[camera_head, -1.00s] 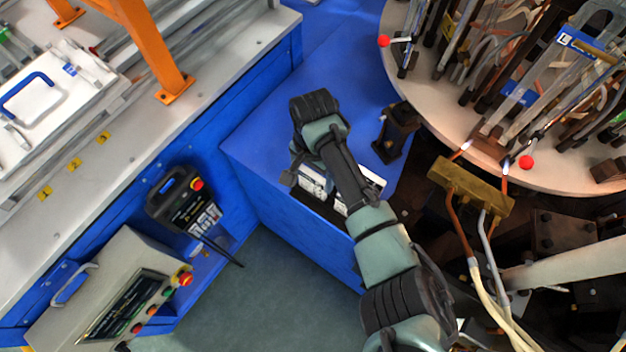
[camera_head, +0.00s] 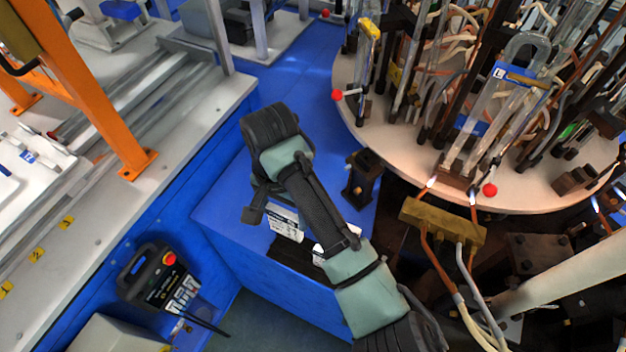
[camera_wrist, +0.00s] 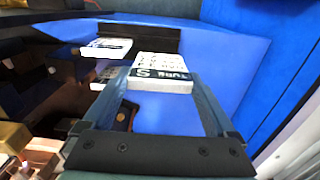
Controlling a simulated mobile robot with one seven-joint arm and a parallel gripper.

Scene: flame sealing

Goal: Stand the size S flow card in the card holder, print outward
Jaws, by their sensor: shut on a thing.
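My gripper (camera_wrist: 160,82) is shut on a white card (camera_wrist: 162,66) with a dark printed band. The band reads "TUBE S", upside down in the wrist view, and the print faces the wrist camera. The card is between the fingertips, above the blue top.
Other white printed cards (camera_wrist: 106,48) lie by a dark strip (camera_wrist: 140,36) at the blue top (camera_head: 228,190). A round table (camera_head: 400,150) of glass tubes is at the right, with a brass burner (camera_head: 443,222) and small flames before it. A grey bench is left.

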